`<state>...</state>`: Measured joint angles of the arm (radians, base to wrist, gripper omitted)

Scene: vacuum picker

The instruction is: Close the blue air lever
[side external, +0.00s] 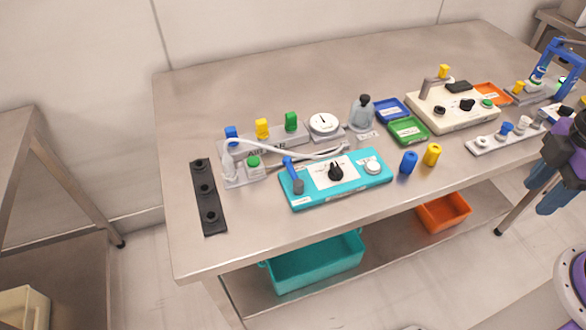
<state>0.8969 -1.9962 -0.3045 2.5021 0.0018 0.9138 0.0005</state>
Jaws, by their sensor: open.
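A grey air manifold (272,140) stands at the left of the table, its lettering partly hidden by a white hose. On it stand a blue lever (232,132), a yellow lever (262,128) and a green lever (291,121). The blue one is leftmost; its exact handle angle is too small to tell. A teal box (325,193) in front carries a black knob (336,171) and a blue-handled part (290,168) at its left end. My gripper (551,203) is at the right edge, with blue fingers open and empty, far from the levers.
A black holder strip (208,216) lies left of the teal box. Blue (409,162) and yellow (432,154) cylinders stand right of it. Green (408,130) and blue (391,109) trays and a cream device (455,114) lie toward my gripper. The table's back is clear.

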